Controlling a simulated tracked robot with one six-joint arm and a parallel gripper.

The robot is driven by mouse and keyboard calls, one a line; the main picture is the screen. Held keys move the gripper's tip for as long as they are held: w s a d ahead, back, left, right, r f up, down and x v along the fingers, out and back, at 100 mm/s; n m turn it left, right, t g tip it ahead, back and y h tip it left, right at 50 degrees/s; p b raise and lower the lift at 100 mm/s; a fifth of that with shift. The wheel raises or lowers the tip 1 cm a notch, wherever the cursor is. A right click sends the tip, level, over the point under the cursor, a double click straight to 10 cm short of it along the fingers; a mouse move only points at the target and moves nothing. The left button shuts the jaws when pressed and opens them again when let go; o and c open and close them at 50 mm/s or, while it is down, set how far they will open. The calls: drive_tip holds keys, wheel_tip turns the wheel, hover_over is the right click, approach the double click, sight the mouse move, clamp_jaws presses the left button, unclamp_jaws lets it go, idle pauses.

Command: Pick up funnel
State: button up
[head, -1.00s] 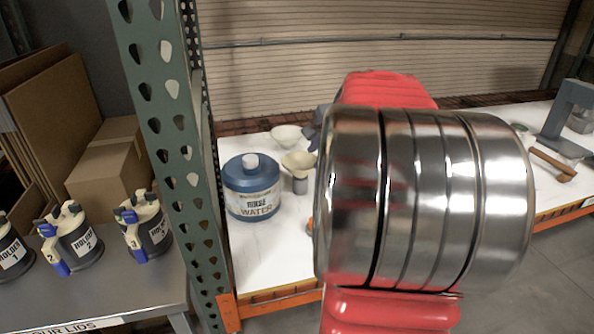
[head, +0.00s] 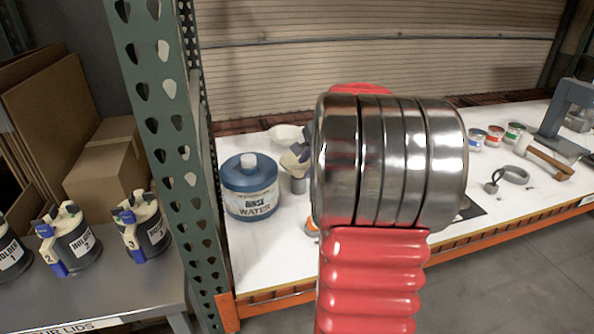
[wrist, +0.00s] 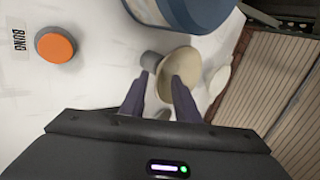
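The cream funnel (wrist: 180,68) sits at a grey holder (wrist: 149,61) beside the blue rinse water jug in the wrist view. My gripper (wrist: 160,82) is open, its two dark fingers spread at the funnel's near side. The right finger overlaps the funnel's cone, and part of the cone shows between the fingers. I cannot tell whether either finger touches it. In the head view the funnel (head: 290,160) is partly hidden by a finger and my arm.
The rinse water jug (head: 250,187) stands close left of the funnel. A pale bowl (head: 286,134) is behind it. An orange-topped disc (wrist: 56,47) lies near a BUNG label (wrist: 19,40). A green rack post (head: 170,150) stands left. Small cans (head: 495,134) are at right.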

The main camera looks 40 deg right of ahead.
sight(305, 169)
drive_tip(key=shift+w+f, duration=0.15)
drive_tip(key=shift+f, duration=0.1)
drive_tip(key=shift+d+x, duration=0.1)
drive_tip(key=shift+x, duration=1.2)
drive_tip(key=shift+d+x, duration=0.15)
drive_tip(key=shift+x, duration=1.15)
drive_tip(key=shift+c, duration=0.4)
clamp_jaws()
